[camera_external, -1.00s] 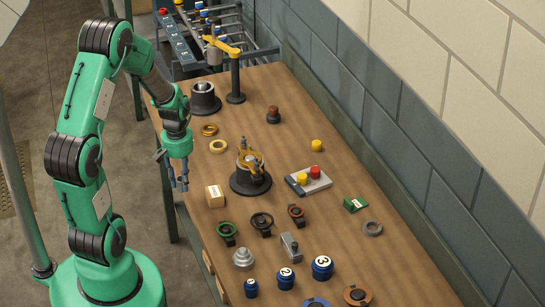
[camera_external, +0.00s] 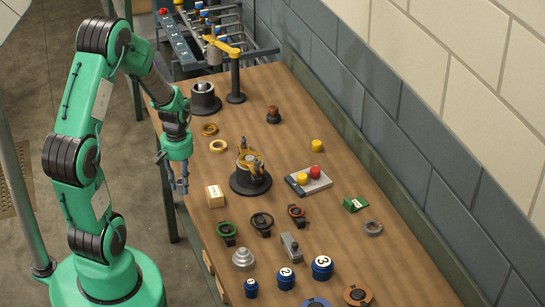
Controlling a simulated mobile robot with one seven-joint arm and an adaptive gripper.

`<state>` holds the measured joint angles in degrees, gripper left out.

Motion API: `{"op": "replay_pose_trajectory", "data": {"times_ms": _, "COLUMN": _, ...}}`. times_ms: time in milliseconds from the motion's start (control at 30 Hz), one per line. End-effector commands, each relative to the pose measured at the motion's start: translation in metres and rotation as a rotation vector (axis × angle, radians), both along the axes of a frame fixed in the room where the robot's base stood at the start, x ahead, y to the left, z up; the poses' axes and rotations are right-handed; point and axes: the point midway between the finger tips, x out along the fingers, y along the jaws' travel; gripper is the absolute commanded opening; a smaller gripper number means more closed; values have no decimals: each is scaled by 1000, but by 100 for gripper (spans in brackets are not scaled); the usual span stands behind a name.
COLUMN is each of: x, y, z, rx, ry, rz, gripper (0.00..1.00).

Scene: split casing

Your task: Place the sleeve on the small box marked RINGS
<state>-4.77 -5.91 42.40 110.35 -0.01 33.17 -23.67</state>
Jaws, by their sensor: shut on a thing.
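My gripper (camera_external: 180,187) points down at the left edge of the workbench, shut on a small grey-blue piece. This piece seems to be the sleeve, but it is too small and too much covered by the fingers to make out its shape. A small tan box (camera_external: 215,196) with a white label stands on the bench just right of and below my gripper in the picture, apart from it. A small green box (camera_external: 356,204) with a white label lies farther right. The lettering on both labels is too small to read.
A black round fixture with yellow clamps (camera_external: 250,176) stands right of the tan box. Yellow rings (camera_external: 218,146) lie behind it. Several valves, a grey stepped piece (camera_external: 243,260) and blue numbered weights (camera_external: 322,267) fill the front. The bench's right side (camera_external: 400,255) is mostly clear.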

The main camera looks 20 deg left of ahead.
Motion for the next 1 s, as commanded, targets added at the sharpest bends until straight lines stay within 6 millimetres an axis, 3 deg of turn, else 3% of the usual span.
{"op": "replay_pose_trajectory", "data": {"times_ms": 400, "x": -72, "y": -57, "z": 36, "rx": 0, "ry": 0, "rz": -42, "gripper": 0}}
{"op": "replay_pose_trajectory", "data": {"times_ms": 600, "x": -98, "y": -72, "z": 43, "rx": -1, "ry": 1, "rz": -53, "gripper": 0}}
{"op": "replay_pose_trajectory", "data": {"times_ms": 1000, "x": -104, "y": -75, "z": 43, "rx": -1, "ry": 1, "rz": -54, "gripper": 0}}
